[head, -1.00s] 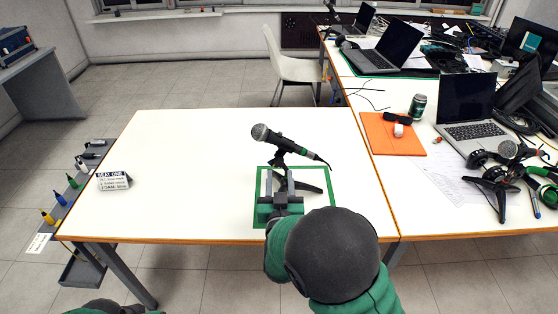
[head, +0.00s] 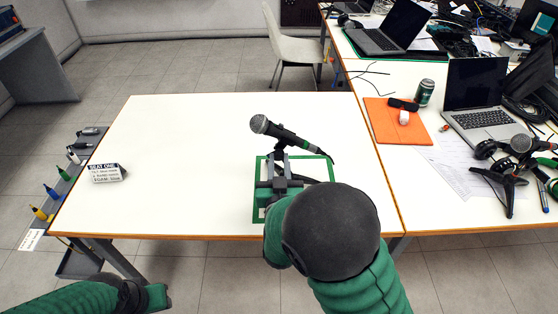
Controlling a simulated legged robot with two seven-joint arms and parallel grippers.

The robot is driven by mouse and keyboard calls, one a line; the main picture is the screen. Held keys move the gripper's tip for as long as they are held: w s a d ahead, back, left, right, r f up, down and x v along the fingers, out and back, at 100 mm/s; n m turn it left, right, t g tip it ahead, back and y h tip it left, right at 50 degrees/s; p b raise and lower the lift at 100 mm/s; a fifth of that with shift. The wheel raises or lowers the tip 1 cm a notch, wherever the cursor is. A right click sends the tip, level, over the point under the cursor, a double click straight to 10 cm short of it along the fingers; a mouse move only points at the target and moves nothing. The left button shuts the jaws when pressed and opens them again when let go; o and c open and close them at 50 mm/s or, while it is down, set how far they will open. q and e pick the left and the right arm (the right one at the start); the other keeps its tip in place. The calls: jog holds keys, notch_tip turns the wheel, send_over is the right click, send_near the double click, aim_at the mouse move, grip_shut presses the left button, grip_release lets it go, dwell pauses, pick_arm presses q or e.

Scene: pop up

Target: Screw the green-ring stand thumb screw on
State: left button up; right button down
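A microphone (head: 288,136) with a green band sits tilted on a small dark stand (head: 318,166), inside a green square outline (head: 256,180) on the white table. My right gripper (head: 279,166) is at the stand, just below the microphone, with its grey fingers pointing away from me. Its fingers overlap the stand, so I cannot tell whether they are open or shut on a part. My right arm hides the near right part of the outline. No thumb screw can be made out. My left gripper (head: 157,297) is low at the bottom left, off the table, its fingers unclear.
A small lettered sign (head: 107,173) stands on the left of the white table (head: 190,150); the table's middle is clear. A side rack (head: 62,200) holds coloured bottles. On the right table are an orange mat (head: 385,125), a can (head: 425,92), a laptop (head: 480,100) and another microphone stand (head: 500,185).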

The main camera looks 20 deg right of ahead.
jog(key=c, duration=1.5)
grip_release()
jog(key=shift+w, duration=0.1)
jog(key=shift+c, duration=0.2)
jog(key=shift+o, duration=0.8)
jog(key=shift+d, duration=0.1)
jog(key=shift+f, duration=0.25)
